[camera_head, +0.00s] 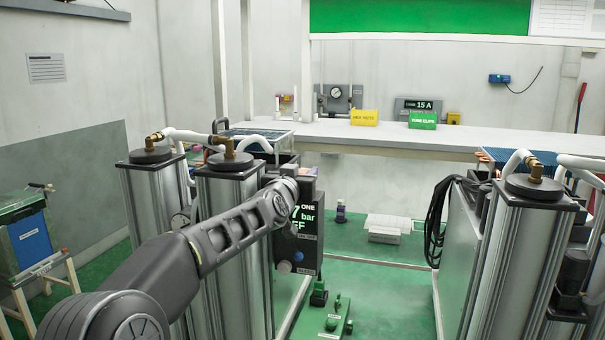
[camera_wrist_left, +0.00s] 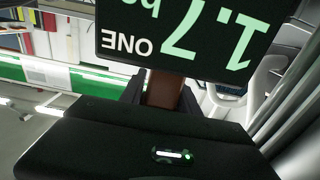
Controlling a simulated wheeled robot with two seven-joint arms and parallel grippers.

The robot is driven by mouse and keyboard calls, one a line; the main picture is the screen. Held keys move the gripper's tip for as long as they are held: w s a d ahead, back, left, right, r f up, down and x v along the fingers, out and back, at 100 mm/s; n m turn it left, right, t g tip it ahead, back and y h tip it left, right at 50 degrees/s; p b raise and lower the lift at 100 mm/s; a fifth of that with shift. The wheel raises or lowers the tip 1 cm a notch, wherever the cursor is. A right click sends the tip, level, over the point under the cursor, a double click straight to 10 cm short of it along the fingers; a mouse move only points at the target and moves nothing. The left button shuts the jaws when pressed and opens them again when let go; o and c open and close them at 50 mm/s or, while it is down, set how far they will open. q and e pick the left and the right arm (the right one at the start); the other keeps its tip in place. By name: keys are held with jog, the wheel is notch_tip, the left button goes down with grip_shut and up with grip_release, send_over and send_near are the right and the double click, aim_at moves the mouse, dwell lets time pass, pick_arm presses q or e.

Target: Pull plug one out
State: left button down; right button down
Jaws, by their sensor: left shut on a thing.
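The black panel marked ONE (camera_head: 312,240) is on the front of the left pair of steel columns (camera_head: 240,250). It shows green text, partly covered by my left arm. In the left wrist view the panel (camera_wrist_left: 220,30) appears upside down and reads ONE and 1.7. My left gripper (camera_wrist_left: 163,92) is shut on a reddish-brown block (camera_wrist_left: 164,88), which sits between its dark fingers just beside the panel. I take it for plug one, but its far end is hidden, so I cannot tell whether it is still seated. My right gripper is out of view.
Another pair of columns (camera_head: 510,270) with a hanging black cable (camera_head: 436,220) stands at the right. A green board (camera_head: 325,322) with small fittings lies low between the columns. A long bench (camera_head: 390,133) runs along the back.

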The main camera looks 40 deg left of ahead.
pick_arm(q)
jog(key=shift+r+p, duration=1.35)
jog(key=shift+r, duration=0.15)
jog(key=c, duration=0.8)
grip_release()
jog(key=shift+f, duration=0.15)
jog(key=shift+s+d, duration=0.1)
jog(key=shift+s, duration=0.15)
jog(key=b+v, duration=0.1)
jog(key=v, duration=0.6)
jog(key=shift+s, duration=0.15)
